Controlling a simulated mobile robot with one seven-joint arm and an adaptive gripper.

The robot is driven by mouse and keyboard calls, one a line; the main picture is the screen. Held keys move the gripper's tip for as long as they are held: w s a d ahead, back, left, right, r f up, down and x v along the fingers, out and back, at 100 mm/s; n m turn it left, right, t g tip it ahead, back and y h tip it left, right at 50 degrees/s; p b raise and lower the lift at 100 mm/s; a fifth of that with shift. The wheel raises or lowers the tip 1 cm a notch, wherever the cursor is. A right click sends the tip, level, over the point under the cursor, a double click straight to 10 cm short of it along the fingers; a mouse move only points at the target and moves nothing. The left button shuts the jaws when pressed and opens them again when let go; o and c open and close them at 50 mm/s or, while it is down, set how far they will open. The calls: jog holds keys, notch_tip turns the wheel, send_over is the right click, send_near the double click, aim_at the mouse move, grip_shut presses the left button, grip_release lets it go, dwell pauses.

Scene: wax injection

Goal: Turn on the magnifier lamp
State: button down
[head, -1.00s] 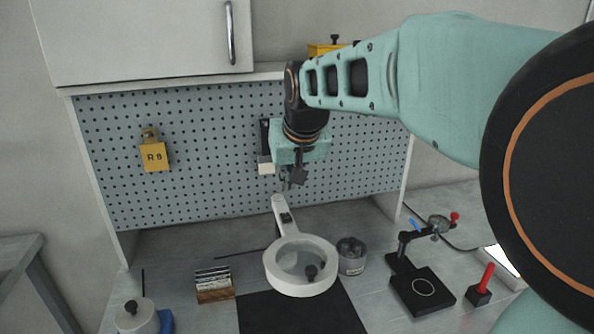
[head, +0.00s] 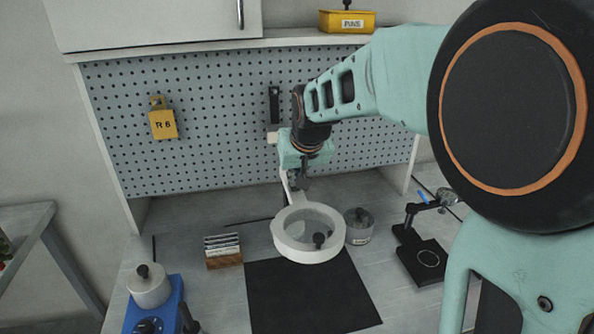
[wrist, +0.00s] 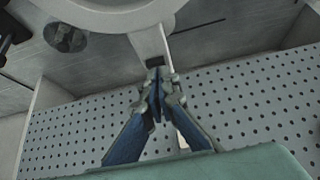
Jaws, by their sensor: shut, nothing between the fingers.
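The magnifier lamp has a white ring head (head: 310,256) with a clear lens, and a white neck running back towards the pegboard. In the wrist view the lamp's ring (wrist: 125,20) is at the top. Its neck comes down behind my fingers, with a small dark patch (wrist: 174,61) on it, perhaps the switch. My gripper (head: 303,186) is shut and empty, over the neck just behind the ring. In the wrist view my fingertips (wrist: 157,76) are close to the dark patch; I cannot tell whether they touch. Part of the neck is hidden by my gripper.
A lidded grey jar (head: 358,228) stands right of the ring. A black mat (head: 305,295) lies in front, a card holder (head: 223,251) to the left, and a blue-based pot (head: 149,287) further left. A black stand (head: 424,258) is at the right. The pegboard (head: 220,130) is behind.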

jog(key=shift+s+f+b, duration=0.1)
jog(key=shift+f+b, duration=0.3)
jog(key=shift+b, duration=0.35)
jog(key=t+b, duration=0.1)
jog(key=b, duration=0.2)
jog(key=shift+s+f, duration=0.15)
jog(key=shift+f, duration=0.2)
jog(key=shift+r, duration=0.35)
jog(key=shift+p, duration=0.3)
jog(key=shift+w+a+r+p, duration=0.1)
jog(key=shift+w+r+p, duration=0.1)
jog(key=shift+w, duration=0.2)
jog(key=shift+w+a+r+p, duration=0.1)
jog(key=shift+w+p, duration=0.1)
jog(key=shift+w, duration=0.15)
jog(key=shift+r, duration=0.15)
